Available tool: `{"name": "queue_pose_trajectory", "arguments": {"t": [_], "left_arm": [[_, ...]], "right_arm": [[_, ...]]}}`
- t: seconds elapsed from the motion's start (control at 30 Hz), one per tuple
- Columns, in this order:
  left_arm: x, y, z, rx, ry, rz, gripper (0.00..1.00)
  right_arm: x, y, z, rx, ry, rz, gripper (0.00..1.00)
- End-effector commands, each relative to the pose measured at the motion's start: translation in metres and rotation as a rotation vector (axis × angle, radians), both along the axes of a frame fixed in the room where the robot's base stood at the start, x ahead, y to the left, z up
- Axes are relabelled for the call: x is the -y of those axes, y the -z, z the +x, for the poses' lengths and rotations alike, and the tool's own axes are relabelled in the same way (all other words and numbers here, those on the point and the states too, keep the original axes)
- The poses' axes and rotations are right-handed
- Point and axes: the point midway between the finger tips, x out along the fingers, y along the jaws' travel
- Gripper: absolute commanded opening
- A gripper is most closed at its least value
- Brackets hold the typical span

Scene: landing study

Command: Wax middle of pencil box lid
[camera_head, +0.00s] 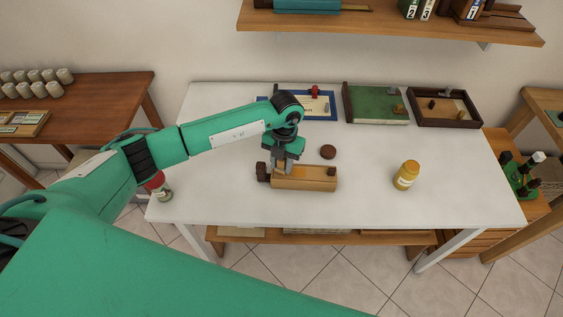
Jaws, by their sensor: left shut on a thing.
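The wooden pencil box (310,180) lies lengthwise on the white table, with a dark brown block at its left end and a small dark piece on top at its right. My left gripper (281,165) points down over the left part of the box. It is shut on a small tan thing, mostly hidden by the fingers. I cannot tell whether this thing touches the lid. An open-looking yellow jar (406,176) stands to the right. A round dark brown disc (328,152) lies just behind the box. My right gripper is not in view.
A red-capped bottle (161,188) stands at the left, close to my left arm. A blue-framed board (318,106), a green tray (376,105) and a dark-framed tray (445,106) line the back of the white table (350,209). The table's front right is clear.

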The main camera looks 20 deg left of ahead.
Motion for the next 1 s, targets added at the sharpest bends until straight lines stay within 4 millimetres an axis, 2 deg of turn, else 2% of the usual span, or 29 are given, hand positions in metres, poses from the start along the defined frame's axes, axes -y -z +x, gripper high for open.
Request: {"name": "queue_pose_trajectory", "arguments": {"t": [1.0], "left_arm": [[0.000, 0.012, 0.000, 0.000, 0.000, 0.000, 0.06]], "right_arm": [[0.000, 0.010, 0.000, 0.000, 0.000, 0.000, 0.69]]}}
